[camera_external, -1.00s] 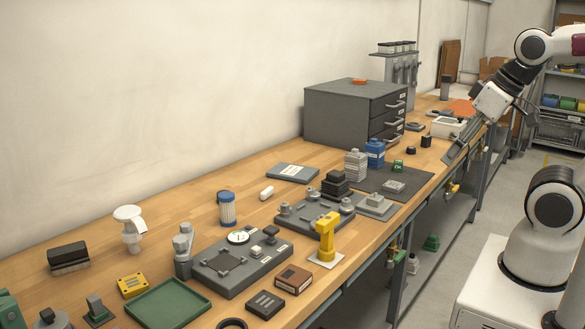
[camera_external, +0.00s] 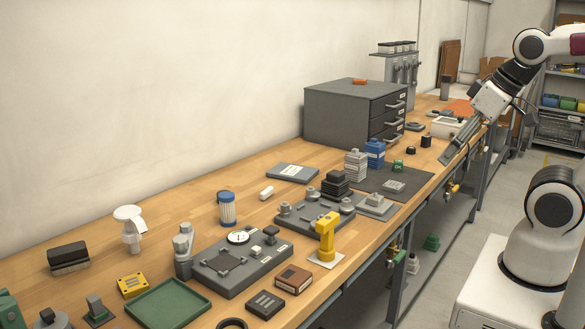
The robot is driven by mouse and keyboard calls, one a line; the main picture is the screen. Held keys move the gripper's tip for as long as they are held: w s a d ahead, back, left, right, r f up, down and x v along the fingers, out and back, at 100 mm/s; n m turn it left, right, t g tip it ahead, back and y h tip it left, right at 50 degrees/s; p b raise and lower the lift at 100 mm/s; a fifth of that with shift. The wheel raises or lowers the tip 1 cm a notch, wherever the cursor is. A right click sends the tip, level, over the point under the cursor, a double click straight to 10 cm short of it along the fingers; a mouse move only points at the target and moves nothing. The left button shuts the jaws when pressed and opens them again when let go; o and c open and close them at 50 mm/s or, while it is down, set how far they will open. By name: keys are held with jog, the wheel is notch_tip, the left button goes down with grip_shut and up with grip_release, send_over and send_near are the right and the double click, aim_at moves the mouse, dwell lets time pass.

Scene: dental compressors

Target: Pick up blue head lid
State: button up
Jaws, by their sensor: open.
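A blue blocky part (camera_external: 375,151) with a label on its front stands upright near the grey mat, in front of the drawer cabinet; it looks like the blue head lid, but I cannot tell for sure. A grey ribbed part (camera_external: 355,167) of similar shape stands just left of it. My gripper (camera_external: 447,159) is open and empty, angled down and left near the bench's right edge. It is to the right of the blue part and clearly apart from it.
A grey drawer cabinet (camera_external: 345,113) stands behind. A black stacked part (camera_external: 336,185), a yellow stand (camera_external: 327,238) and a blue-topped filter (camera_external: 227,209) stand farther left. Bare wood lies right of the mat.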

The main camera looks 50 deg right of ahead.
jog(key=w+d+m+t+h, duration=0.1)
jog(key=w+d+t+h, duration=0.35)
jog(key=w+d, duration=2)
jog(key=w+d+f+t, duration=0.2)
jog(key=w+d, duration=0.2)
jog(key=w, duration=0.2)
jog(key=n+t+y, duration=0.1)
jog(key=t+y, duration=0.3)
jog(key=y, duration=0.1)
send_near(375, 143)
jog(key=shift+w+a+f, duration=0.15)
jog(key=shift+w, duration=0.8)
jog(key=shift+w+f, duration=0.2)
jog(key=shift+w, duration=1.1)
